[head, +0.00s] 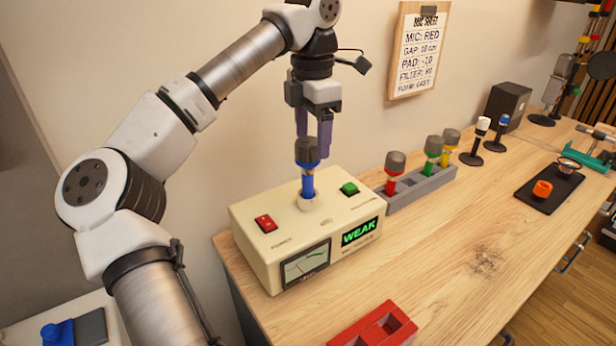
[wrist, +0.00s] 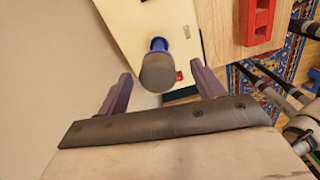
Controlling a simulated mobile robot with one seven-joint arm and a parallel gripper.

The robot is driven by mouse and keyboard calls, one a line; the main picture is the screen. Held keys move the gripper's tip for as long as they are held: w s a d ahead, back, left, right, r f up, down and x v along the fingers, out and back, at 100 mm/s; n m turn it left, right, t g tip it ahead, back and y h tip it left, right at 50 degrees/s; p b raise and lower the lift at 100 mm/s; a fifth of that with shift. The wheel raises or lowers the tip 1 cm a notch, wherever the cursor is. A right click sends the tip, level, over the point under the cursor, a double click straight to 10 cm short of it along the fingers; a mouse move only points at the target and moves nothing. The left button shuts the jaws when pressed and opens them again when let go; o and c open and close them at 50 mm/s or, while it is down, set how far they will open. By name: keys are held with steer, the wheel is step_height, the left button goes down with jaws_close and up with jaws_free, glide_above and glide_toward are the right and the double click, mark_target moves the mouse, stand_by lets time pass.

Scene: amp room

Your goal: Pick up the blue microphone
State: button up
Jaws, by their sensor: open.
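The blue microphone (head: 308,170) stands upright in a socket on top of a cream tester box (head: 262,245), its dark grey head up. The box's display reads WEAK. My gripper (head: 314,148) is directly above the microphone, pointing down, with its purple fingers around or just beside the head; the head view does not settle which. In the wrist view the microphone (wrist: 158,70) lies between the two spread fingertips, a little beyond them. My gripper is open and I see no grip on the microphone.
A grey rack (head: 428,184) with red, green and yellow microphones stands right of the box. A red holder (head: 376,330) lies at the front edge. A black tray (head: 532,195) with an orange piece is farther right. The middle of the wooden bench (head: 440,255) is mostly clear.

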mark_target(308, 156)
steer(key=f+p, duration=0.1)
steer(key=f, duration=0.1)
steer(key=a+f, duration=0.1)
steer(key=f, duration=0.1)
steer(key=shift+p, duration=0.4)
steer(key=shift+d+f, duration=0.1)
steer(key=shift+f, duration=0.5)
steer(key=c, duration=1.3)
steer(key=shift+c, duration=0.2)
steer(key=shift+r, duration=0.15)
step_height(308, 156, up, 20)
steer(key=p, duration=0.3)
steer(key=shift+p, duration=0.4)
steer(key=shift+w, duration=0.1)
